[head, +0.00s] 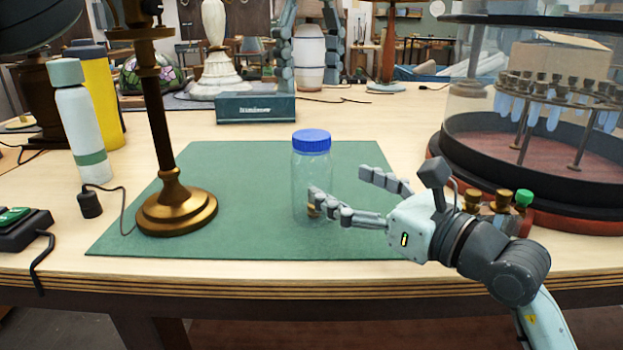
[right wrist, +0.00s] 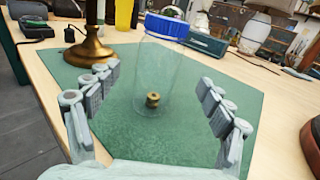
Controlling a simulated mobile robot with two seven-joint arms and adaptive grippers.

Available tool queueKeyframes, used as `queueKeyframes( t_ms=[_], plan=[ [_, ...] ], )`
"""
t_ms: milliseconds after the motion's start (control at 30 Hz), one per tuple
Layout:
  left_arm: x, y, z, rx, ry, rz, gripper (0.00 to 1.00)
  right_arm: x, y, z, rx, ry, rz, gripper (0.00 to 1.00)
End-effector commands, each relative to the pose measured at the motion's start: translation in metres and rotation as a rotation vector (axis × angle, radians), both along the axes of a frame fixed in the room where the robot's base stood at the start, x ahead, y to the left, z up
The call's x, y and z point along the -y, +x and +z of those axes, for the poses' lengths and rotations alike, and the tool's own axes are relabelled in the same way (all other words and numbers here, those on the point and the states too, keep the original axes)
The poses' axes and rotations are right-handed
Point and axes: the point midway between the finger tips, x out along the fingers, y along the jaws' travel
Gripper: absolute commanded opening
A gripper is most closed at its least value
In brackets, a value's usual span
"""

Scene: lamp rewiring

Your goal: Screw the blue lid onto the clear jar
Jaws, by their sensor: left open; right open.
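The clear jar (head: 312,170) stands upright on the green mat (head: 250,165), with a small brass piece (right wrist: 152,99) inside near its bottom. The blue lid (head: 311,141) sits level on the jar's mouth; how tight it is cannot be told. The jar (right wrist: 155,65) and lid (right wrist: 167,25) also show in the right wrist view. My right gripper (head: 338,187) is open and low beside the jar, one finger overlapping the jar's lower front in the head view. In the right wrist view, its fingers (right wrist: 158,75) spread to either side of the jar. My left gripper (head: 309,88) is open, pointing down high above the lid.
A brass lamp stand (head: 176,205) rises from the mat left of the jar. A pale bottle (head: 80,125) and yellow cylinder (head: 98,90) stand farther left. A glass-walled round case (head: 540,185) is at right. A teal box (head: 256,108) lies behind the mat.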

Motion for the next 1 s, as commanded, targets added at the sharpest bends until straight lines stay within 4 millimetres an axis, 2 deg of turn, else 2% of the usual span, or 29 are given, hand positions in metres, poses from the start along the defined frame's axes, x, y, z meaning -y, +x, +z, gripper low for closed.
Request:
queueKeyframes(
  t_ms=[333,700,1000],
  plan=[
    [0.001,0.0,-0.001,-0.001,-0.004,-0.001,0.67,-0.003,0.005,0.001,0.0,0.004,0.0,0.81],
    [0.001,0.0,-0.001,-0.001,-0.006,-0.001,0.67,-0.038,0.044,0.001,0.001,0.005,0.0,0.81],
    [0.002,0.0,-0.001,-0.001,-0.006,-0.001,0.67,-0.051,0.059,0.0,0.001,0.003,0.0,0.81]
  ],
)
